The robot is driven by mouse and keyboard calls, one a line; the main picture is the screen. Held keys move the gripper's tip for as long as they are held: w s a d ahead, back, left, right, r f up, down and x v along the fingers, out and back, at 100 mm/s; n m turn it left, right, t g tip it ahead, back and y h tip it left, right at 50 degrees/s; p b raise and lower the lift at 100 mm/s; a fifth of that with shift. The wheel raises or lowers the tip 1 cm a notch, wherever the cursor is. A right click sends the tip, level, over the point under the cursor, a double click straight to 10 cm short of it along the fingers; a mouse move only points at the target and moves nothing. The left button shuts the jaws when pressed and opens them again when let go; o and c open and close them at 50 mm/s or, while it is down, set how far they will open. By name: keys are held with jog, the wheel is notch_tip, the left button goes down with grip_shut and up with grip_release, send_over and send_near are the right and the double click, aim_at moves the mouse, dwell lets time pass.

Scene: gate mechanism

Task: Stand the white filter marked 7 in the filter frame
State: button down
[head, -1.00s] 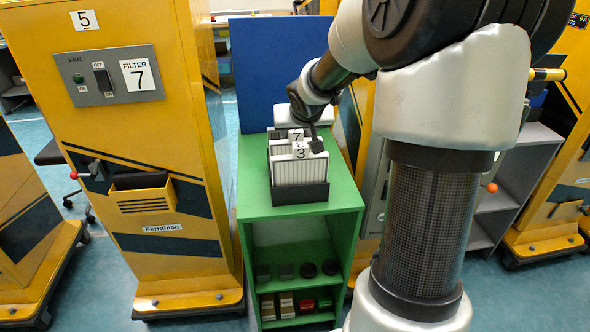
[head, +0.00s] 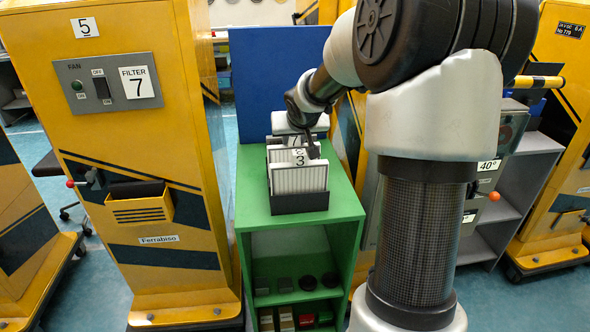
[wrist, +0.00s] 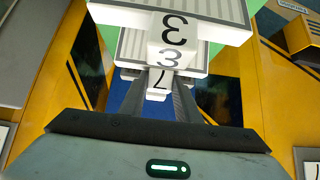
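White ribbed filters stand upright in a dark holder (head: 300,203) on a green stand. A front filter marked 3 (head: 299,181) hides most of the filter marked 7 (head: 294,141) behind it. My gripper (head: 313,150) is low over the filters' tops, near their right side. In the wrist view, the tab marked 7 (wrist: 157,83) shows between my two dark fingers (wrist: 160,95), which have a gap between them. Contact with the tab cannot be made out. I cannot clearly identify the filter frame.
A yellow cabinet (head: 145,130) marked 5 stands at left, with a FILTER 7 sign (head: 140,82) and a small yellow bin (head: 140,208). The green stand (head: 245,190) has small items on lower shelves. A blue panel (head: 262,85) rises behind it.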

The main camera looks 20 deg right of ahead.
jog(key=shift+s+f+g, duration=0.15)
jog(key=shift+s+f, duration=0.1)
jog(key=shift+f, duration=0.3)
jog(key=shift+s+f+g, duration=0.15)
jog(key=shift+s+f, duration=0.05)
jog(key=shift+f, duration=0.3)
notch_tip(320, 180, up, 3)
jog(key=p, duration=0.2)
jog(key=shift+w+f+p, duration=0.15)
jog(key=shift+p, duration=0.25)
notch_tip(320, 180, up, 10)
jog(key=p, duration=0.8)
jog(key=shift+w+p, duration=0.15)
jog(key=shift+p, duration=0.15)
jog(key=shift+r+p, duration=0.65)
jog(key=shift+r, duration=0.25)
